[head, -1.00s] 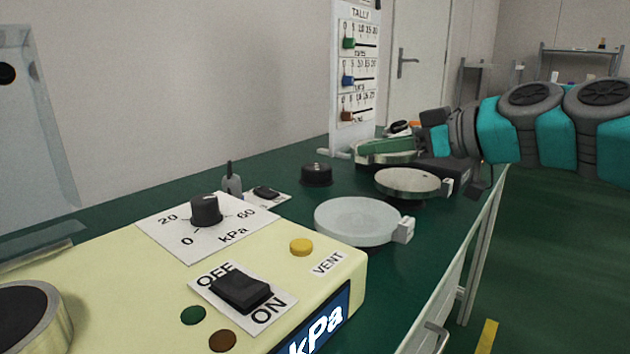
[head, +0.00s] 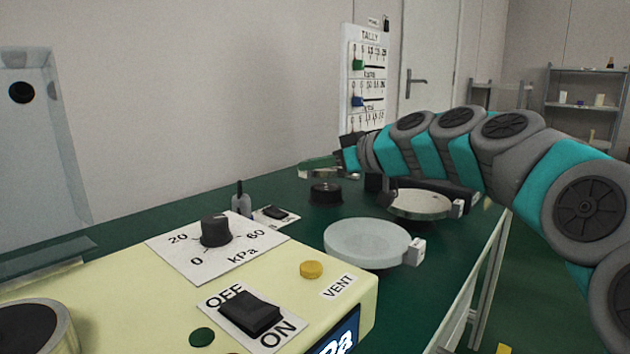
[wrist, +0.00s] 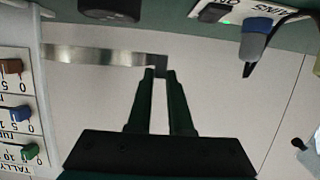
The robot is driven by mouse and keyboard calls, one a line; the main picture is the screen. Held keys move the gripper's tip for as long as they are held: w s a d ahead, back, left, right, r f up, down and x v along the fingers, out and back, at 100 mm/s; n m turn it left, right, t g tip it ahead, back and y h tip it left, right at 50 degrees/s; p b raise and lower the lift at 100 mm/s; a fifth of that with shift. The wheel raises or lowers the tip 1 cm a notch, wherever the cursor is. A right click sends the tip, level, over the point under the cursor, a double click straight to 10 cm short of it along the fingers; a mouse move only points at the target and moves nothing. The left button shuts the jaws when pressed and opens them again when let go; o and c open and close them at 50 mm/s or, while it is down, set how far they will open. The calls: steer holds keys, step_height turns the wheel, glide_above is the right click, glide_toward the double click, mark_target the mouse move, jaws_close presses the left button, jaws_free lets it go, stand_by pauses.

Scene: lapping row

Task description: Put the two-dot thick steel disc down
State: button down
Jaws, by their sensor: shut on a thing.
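My gripper (wrist: 160,73) is shut on the small dark tab of a thick steel disc (wrist: 100,56), seen edge-on in the wrist view as a shiny grey band. In the head view the held disc (head: 318,168) appears nearly flat at the end of my arm, behind the black knob. No dots show on it, and the fingertips are hard to make out there. I cannot tell how far it is above the green bench.
A pale disc with a white tab (head: 367,243) and a steel-rimmed disc (head: 420,205) sit on the green bench. A black knob (head: 326,193) stands near the held disc. A cream kPa control box (head: 270,285) fills the front. The tally board (head: 366,80) stands behind.

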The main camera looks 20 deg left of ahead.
steer(key=shift+f, duration=1.75)
steer(key=c, duration=0.8)
jaws_free()
steer(key=shift+c, duration=0.2)
steer(key=shift+s+d+r, duration=0.1)
steer(key=shift+d, duration=0.15)
steer(key=s+d, duration=0.1)
steer(key=d, duration=0.2)
steer(key=s+d, duration=0.2)
steer(key=d, duration=0.2)
steer(key=s+d+b, duration=0.1)
steer(key=d, duration=0.3)
steer(key=shift+s, duration=0.3)
steer(key=shift+s+d, duration=0.15)
steer(key=shift+d, duration=0.15)
steer(key=shift+r, duration=0.15)
